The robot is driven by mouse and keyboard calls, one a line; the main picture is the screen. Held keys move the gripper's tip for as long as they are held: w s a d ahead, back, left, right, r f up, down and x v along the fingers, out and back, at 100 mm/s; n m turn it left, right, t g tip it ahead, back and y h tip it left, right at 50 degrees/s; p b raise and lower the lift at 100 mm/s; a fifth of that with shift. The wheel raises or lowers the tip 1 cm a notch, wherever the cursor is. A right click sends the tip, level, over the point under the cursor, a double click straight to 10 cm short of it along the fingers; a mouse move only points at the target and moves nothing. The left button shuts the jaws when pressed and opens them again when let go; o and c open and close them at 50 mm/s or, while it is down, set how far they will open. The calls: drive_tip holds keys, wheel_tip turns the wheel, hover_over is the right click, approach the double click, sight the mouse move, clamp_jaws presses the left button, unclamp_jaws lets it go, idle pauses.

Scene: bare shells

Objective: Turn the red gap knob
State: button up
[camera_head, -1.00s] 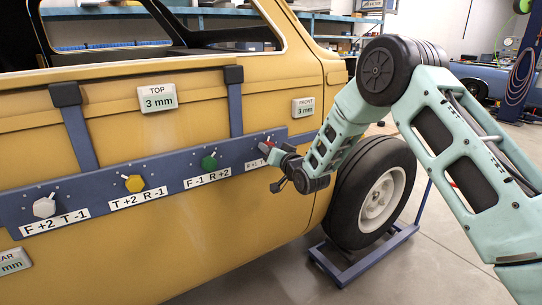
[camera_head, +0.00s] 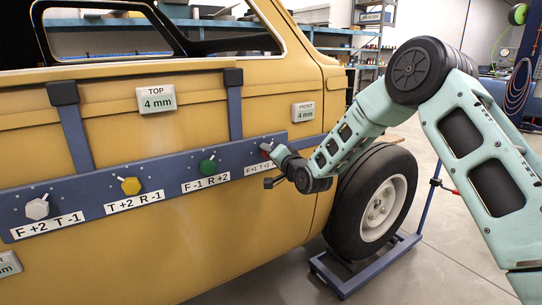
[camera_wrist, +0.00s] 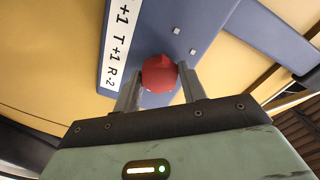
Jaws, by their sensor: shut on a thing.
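The red knob (camera_wrist: 159,74) sits on the blue panel between my gripper's fingers in the wrist view. My gripper (camera_wrist: 158,90) is shut on it, one finger on each side. In the head view my gripper (camera_head: 270,152) reaches the right part of the blue bar (camera_head: 105,185), and little of the red knob shows. The label beside the red knob (camera_wrist: 118,48) reads "+1 T+1 R-2" in part. The TOP display (camera_head: 156,99) reads 4 mm. The FRONT display (camera_head: 303,112) appears to read 4 mm.
White (camera_head: 37,208), yellow (camera_head: 131,186) and green (camera_head: 207,166) knobs line the bar left of my gripper. The yellow car door (camera_head: 200,245) is close behind it. A wheel (camera_head: 372,205) on a blue stand is at right, near my arm.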

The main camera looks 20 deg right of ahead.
drive_tip(key=o, duration=1)
drive_tip(key=b+v, duration=0.2)
drive_tip(key=v, duration=1.5)
drive_tip(key=shift+s+d, duration=0.1)
drive_tip(key=shift+s, duration=0.05)
